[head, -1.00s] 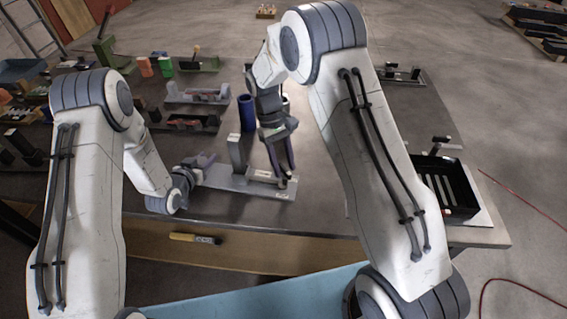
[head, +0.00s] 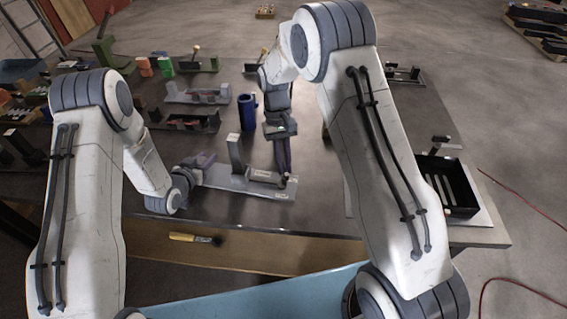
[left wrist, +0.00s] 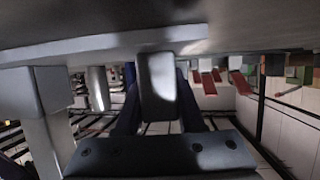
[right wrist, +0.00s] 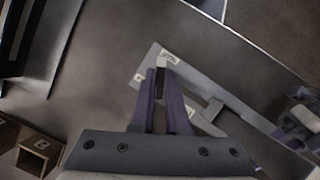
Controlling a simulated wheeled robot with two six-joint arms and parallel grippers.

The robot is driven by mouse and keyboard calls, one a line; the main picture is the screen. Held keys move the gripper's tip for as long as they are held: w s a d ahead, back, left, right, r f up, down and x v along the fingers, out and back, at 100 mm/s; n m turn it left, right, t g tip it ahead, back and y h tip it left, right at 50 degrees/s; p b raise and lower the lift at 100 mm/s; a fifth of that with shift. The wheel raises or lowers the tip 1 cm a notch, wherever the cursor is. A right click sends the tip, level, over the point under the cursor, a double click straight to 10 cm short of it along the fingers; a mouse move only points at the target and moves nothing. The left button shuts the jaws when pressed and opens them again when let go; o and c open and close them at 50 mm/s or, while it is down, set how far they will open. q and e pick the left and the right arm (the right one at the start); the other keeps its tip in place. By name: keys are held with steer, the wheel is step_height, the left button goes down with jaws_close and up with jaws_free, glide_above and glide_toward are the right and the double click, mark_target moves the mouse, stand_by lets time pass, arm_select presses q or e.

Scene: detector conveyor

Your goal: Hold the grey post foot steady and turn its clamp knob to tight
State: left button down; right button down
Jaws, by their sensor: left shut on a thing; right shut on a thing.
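The grey post foot (head: 225,178) lies flat on the dark table, with a short upright plate (head: 235,150) on it. It also shows in the right wrist view (right wrist: 250,119). My left gripper (head: 207,163) is shut on the left part of the foot; the left wrist view shows a grey block (left wrist: 158,84) between its fingers. My right gripper (head: 284,174) points down at the foot's right end. It is shut on the small clamp knob (right wrist: 161,63), which its fingertips mostly hide. I cannot read how tight the knob is.
A blue cylinder (head: 247,113) stands just behind the foot. A black slotted tray (head: 446,188) is at the right. The table in front of the foot is clear.

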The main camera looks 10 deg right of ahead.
steer(key=m+y, duration=0.1)
steer(key=m, duration=0.1)
steer(key=m+y, duration=0.1)
steer(key=m, duration=0.2)
steer(key=shift+d+t, duration=0.15)
steer(key=shift+t, duration=0.15)
steer(key=shift+m, duration=0.3)
steer(key=c, duration=0.9)
jaws_free()
steer(key=v, duration=1.2)
steer(key=shift+w+d, duration=0.1)
steer(key=shift+d, duration=0.05)
arm_select(q)
steer(key=shift+c, duration=2.2)
jaws_free()
